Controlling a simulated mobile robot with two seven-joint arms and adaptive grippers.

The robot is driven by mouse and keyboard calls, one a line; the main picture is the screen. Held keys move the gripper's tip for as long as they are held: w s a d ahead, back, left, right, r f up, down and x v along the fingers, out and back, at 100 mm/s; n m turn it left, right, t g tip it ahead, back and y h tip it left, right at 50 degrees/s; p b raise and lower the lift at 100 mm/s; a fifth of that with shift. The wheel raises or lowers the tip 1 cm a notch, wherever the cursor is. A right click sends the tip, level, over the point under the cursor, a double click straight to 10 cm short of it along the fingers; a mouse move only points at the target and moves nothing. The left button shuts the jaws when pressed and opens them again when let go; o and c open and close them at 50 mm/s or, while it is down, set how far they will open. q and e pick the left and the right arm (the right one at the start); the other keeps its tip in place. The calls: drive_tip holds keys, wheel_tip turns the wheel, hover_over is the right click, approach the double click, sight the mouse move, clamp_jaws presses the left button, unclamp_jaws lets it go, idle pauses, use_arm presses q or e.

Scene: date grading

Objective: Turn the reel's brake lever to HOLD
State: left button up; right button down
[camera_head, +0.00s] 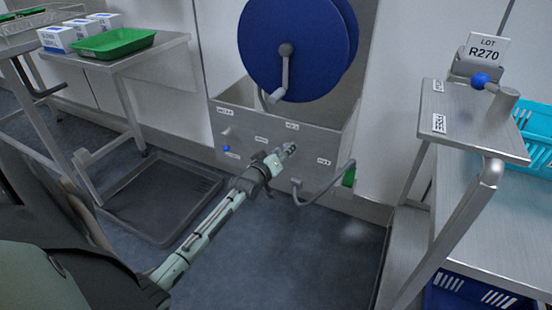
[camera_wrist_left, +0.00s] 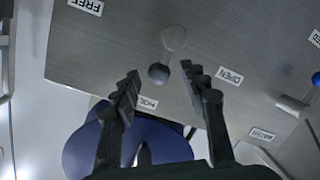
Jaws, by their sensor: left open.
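The blue reel (camera_head: 295,25) with its crank is mounted above a steel panel (camera_head: 285,172). In the left wrist view the brake lever shows as a pale round hub (camera_wrist_left: 173,38) and a dark grey knob (camera_wrist_left: 158,73). The knob appears offset from the hub toward the HOLD label (camera_wrist_left: 147,103); the FREE label (camera_wrist_left: 86,6) is at the upper left. My left gripper (camera_head: 288,150) is open at the panel, its fingertips (camera_wrist_left: 160,75) on either side of the knob; contact cannot be told. In the head view the gripper hides the lever. My right gripper is not in view.
The OPEN label (camera_wrist_left: 229,75) and a blue knob (camera_head: 226,148) are elsewhere on the panel. A hose (camera_head: 325,197) curves out at its right. A steel stand (camera_head: 470,118) with the R270 card is farther right; a green tray (camera_head: 113,43) is on the left table.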

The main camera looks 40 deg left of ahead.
use_arm(q)
drive_tip(key=v, duration=1)
drive_tip(key=shift+s, duration=0.25)
drive_tip(key=shift+d, duration=0.1)
drive_tip(key=s+d+f+m+g+h, duration=0.1)
drive_tip(key=s+d+f+m+g, duration=0.3)
drive_tip(key=f, duration=0.6)
drive_tip(key=s+d+f+m+g+h, duration=0.1)
drive_tip(key=s+d+f+m+g, duration=0.1)
drive_tip(key=s+d+f, duration=0.6)
drive_tip(key=s+d+f+m+g, duration=0.2)
drive_tip(key=s+f+g, duration=0.1)
drive_tip(key=s+f, duration=0.4)
drive_tip(key=s+d+f+m+g, duration=0.2)
drive_tip(key=s+f+m+g, duration=0.1)
drive_tip(key=s+f, duration=0.4)
drive_tip(key=shift+s+g, duration=0.3)
drive_tip(key=shift+d, duration=0.1)
